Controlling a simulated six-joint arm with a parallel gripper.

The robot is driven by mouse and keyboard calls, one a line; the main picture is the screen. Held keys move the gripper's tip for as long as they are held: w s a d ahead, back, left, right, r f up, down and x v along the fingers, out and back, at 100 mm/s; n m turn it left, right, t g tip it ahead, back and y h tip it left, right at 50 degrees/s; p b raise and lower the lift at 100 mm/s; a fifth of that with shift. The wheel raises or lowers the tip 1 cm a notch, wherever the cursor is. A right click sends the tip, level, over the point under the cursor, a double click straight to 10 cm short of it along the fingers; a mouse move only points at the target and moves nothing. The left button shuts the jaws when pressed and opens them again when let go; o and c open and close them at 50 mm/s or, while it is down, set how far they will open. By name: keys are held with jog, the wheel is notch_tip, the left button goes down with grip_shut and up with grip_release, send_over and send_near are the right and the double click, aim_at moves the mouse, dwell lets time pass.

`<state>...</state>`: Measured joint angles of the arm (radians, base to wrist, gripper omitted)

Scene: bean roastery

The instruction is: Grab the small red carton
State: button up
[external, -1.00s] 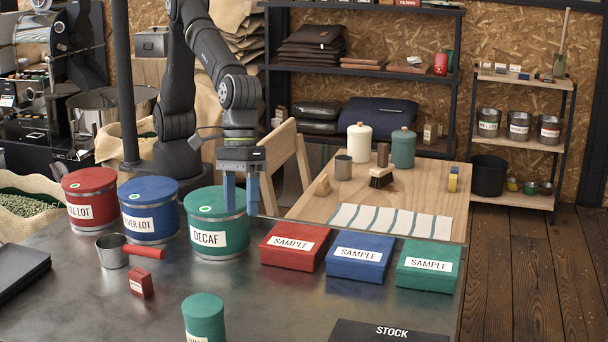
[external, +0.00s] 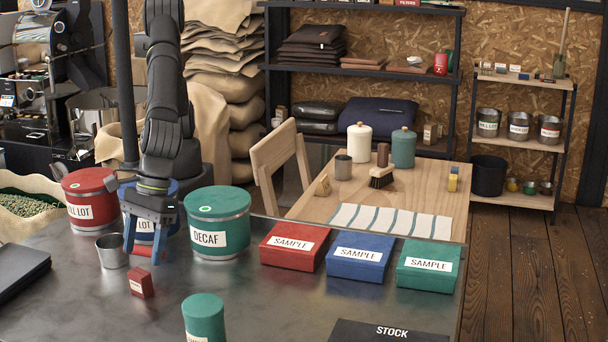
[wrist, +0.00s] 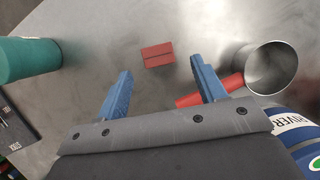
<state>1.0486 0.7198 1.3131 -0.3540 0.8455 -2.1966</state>
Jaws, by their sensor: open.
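The small red carton (external: 140,282) stands on the dark metal table in the external view, with a pale label on its front. It also shows in the wrist view (wrist: 157,55), ahead of the fingers and between their lines. My gripper (external: 148,258) has two blue fingers and is open and empty. It is above and behind the carton, near the blue tin. In the wrist view, my gripper (wrist: 165,88) is apart from the carton. A metal scoop (external: 112,252) stands left of the gripper. Its red handle (wrist: 205,92) passes by the right finger in the wrist view.
A red tin (external: 88,190), a blue tin (external: 165,190) and a green DECAF tin (external: 217,215) stand behind. A green cylinder (external: 204,315) stands to the right of the carton. Three sample boxes (external: 293,247) are farther right. The table between carton and cylinder is clear.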

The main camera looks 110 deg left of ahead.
aim_at(140, 271)
jog(key=shift+x, duration=3.4)
jog(key=shift+w, duration=0.15)
jog(key=c, duration=1)
jog(key=shift+c, duration=0.2)
